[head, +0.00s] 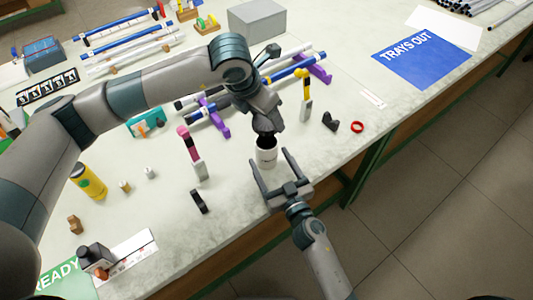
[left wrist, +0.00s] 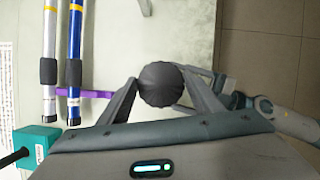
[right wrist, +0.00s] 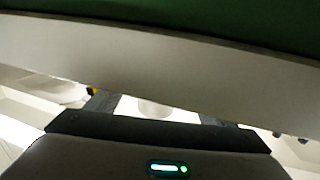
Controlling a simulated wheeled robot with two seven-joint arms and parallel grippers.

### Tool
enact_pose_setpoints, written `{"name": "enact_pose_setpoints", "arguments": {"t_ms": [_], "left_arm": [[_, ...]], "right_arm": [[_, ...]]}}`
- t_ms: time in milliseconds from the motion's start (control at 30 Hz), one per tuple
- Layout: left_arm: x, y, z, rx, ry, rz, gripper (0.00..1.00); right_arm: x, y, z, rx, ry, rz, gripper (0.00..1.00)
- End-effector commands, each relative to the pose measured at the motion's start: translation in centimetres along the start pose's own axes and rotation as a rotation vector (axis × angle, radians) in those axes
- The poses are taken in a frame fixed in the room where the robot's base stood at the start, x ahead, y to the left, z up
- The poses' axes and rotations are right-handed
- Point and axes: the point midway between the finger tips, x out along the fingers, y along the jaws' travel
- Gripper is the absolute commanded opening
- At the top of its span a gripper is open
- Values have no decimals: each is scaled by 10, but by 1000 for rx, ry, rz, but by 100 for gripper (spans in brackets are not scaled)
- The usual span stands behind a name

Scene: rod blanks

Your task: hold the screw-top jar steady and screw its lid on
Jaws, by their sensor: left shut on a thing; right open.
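The white jar (head: 266,157) stands upright near the table's front edge. My left gripper (head: 267,130) is directly above it and shut on the black ridged round lid (left wrist: 161,84), seen from above between its fingers in the left wrist view. The head view shows a dark band at the jar's top; I cannot tell whether the lid rests on the rim or is just above it. My right gripper (head: 281,172) is open in front of the jar, its fingers pointing towards it. In the right wrist view the jar (right wrist: 155,108) shows pale between the fingers, partly hidden.
A pink-topped tool (head: 190,148) and a small black block (head: 199,201) stand left of the jar. A yellow-topped tool (head: 305,97), a black bracket (head: 330,121) and a red ring (head: 357,127) are to the right. Rods on purple racks (head: 318,68) lie behind.

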Motion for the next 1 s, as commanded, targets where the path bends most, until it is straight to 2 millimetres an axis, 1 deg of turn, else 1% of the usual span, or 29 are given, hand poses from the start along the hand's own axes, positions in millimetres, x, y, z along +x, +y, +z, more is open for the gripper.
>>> {"name": "enact_pose_setpoints", "arguments": {"t_ms": [33,100,300,433,700,733,767,800,867,900,967,1000], "left_arm": [[0,0,0,0,0,0,38],[0,0,0,0,0,0,38],[0,0,0,0,0,0,38],[0,0,0,0,0,0,38],[0,0,0,0,0,0,38],[0,0,0,0,0,0,38],[0,0,0,0,0,0,38],[0,0,0,0,0,0,38],[0,0,0,0,0,0,38],[0,0,0,0,0,0,38],[0,0,0,0,0,0,38],[0,0,0,0,0,0,38]], "right_arm": [[9,0,-1,1,2,0,74],[18,0,-1,0,1,0,74],[36,0,0,2,0,0,74],[40,0,0,1,0,0,74],[41,0,0,1,-1,0,74],[41,0,0,1,-1,0,71],[41,0,0,1,-1,0,64],[41,0,0,1,-1,0,55],[41,0,0,1,0,0,40],[41,0,0,1,-1,0,31],[41,0,0,1,0,0,16],[41,0,0,1,-1,0,12]]}}
